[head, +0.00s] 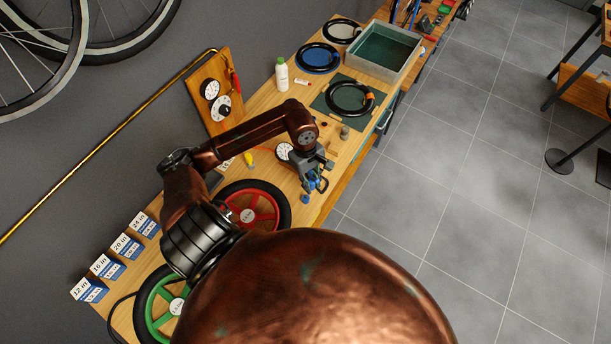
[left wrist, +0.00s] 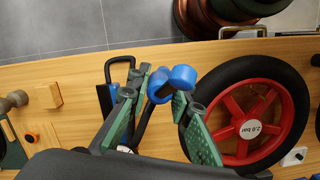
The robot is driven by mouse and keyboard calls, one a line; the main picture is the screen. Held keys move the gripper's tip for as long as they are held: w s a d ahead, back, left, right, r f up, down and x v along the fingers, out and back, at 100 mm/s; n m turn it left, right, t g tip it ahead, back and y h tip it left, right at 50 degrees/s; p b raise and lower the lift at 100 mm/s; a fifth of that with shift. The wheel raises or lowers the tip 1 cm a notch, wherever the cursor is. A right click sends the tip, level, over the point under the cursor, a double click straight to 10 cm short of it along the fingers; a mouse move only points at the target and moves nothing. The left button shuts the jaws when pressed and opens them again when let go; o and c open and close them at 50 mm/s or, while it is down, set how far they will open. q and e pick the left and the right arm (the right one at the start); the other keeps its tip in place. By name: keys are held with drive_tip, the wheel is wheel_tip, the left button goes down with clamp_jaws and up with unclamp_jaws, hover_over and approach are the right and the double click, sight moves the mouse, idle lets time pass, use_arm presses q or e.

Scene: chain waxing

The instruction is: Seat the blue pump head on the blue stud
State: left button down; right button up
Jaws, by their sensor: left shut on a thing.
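My left gripper (head: 317,184) is over the bench's front part, near the red wheel. It is shut on the blue pump head, which shows between the green finger pads in the left wrist view (left wrist: 158,86). A second rounded blue piece (left wrist: 182,77) shows right beside it, with a dark bar running down between the fingers. I cannot tell whether this is part of the head. Another blue part (left wrist: 104,98) with a black loop handle is partly hidden behind the left-hand finger. I cannot clearly make out the blue stud. My right gripper is not in view.
A red wheel (head: 262,206) with a black tyre lies beside the gripper, and a green wheel (head: 153,306) lies nearer. A dial gauge (head: 284,151), a white bottle (head: 282,74), coiled tyres and a grey basin (head: 412,52) are farther along. The bench's front edge is close.

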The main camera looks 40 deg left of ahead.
use_arm(q)
drive_tip(key=s+a+n, duration=0.1)
drive_tip(key=n, duration=0.1)
drive_tip(key=b, duration=0.2)
hover_over(308, 199)
drive_tip(key=shift+s+a+f, duration=0.1)
drive_tip(key=shift+a+f, duration=0.1)
drive_tip(key=shift+f, duration=1.1)
drive_tip(key=shift+a+f, duration=0.2)
drive_tip(key=shift+f, duration=1.1)
drive_tip(key=shift+f+b, duration=0.6)
drive_tip(key=shift+f, duration=0.15)
drive_tip(key=shift+b, duration=0.75)
drive_tip(key=shift+f+b, duration=1)
drive_tip(key=shift+b, duration=0.1)
drive_tip(key=c, duration=1.7)
unclamp_jaws()
